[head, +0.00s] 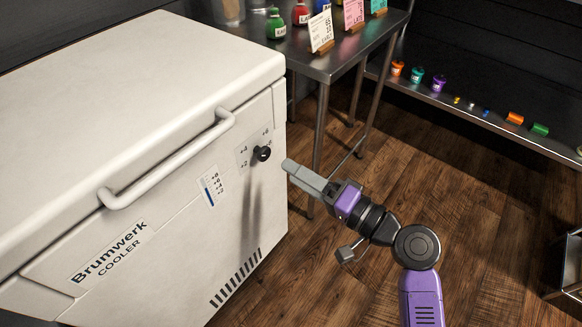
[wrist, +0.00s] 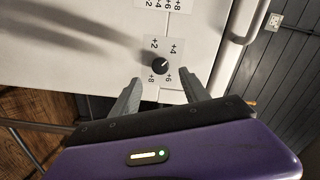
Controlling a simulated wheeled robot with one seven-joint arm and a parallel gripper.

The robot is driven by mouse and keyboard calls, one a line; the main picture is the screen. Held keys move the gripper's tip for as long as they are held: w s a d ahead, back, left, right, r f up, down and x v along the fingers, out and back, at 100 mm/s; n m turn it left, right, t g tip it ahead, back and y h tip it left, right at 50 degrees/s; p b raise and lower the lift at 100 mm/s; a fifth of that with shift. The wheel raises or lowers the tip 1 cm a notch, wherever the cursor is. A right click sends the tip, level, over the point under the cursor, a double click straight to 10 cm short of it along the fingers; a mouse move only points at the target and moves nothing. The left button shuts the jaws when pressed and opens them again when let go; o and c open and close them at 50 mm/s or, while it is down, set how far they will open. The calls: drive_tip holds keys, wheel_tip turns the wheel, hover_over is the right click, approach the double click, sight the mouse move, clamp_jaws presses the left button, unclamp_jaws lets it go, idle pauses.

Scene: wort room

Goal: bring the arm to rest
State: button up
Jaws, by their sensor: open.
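My gripper (head: 296,168) reaches in from the lower right in the head view, with purple and black arm links behind it. Its grey fingertips point at the front of the white cooler and are close to a black round knob (head: 262,153) on it. In the wrist view the two fingers (wrist: 162,88) stand apart with nothing between them. The knob (wrist: 160,65) shows just beyond the fingertips, apart from them, on a plate marked +2, +4, +6 and +8.
The white cooler (head: 120,75) with a bar handle (head: 165,160) fills the left. A metal table (head: 335,62) with bottles and cards stands behind my gripper. A low shelf (head: 450,105) holds small coloured cups along the right. The wooden floor (head: 480,210) between is clear.

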idle(0.4)
drive_tip(key=w+d+m+t+h, duration=0.1)
drive_tip(key=w+d+t+h, duration=0.1)
drive_tip(key=d+t+h, duration=0.4)
drive_tip(key=s+d+f+h, duration=0.4)
drive_tip(key=s+d+h, duration=0.1)
drive_tip(key=s+d, duration=0.35)
drive_tip(key=s+d+n+g+h, duration=0.1)
drive_tip(key=s+d+n+h, duration=0.1)
drive_tip(key=s, duration=1.3)
drive_tip(key=s+d+n+g+h, duration=0.1)
drive_tip(key=s+d+n, duration=0.15)
drive_tip(key=s, duration=1.15)
wheel_tip(320, 180, up, 32)
drive_tip(key=p, duration=3.1)
drive_tip(key=shift+a+r+p, duration=0.2)
drive_tip(key=shift+p, duration=0.1)
drive_tip(key=shift+w, duration=0.1)
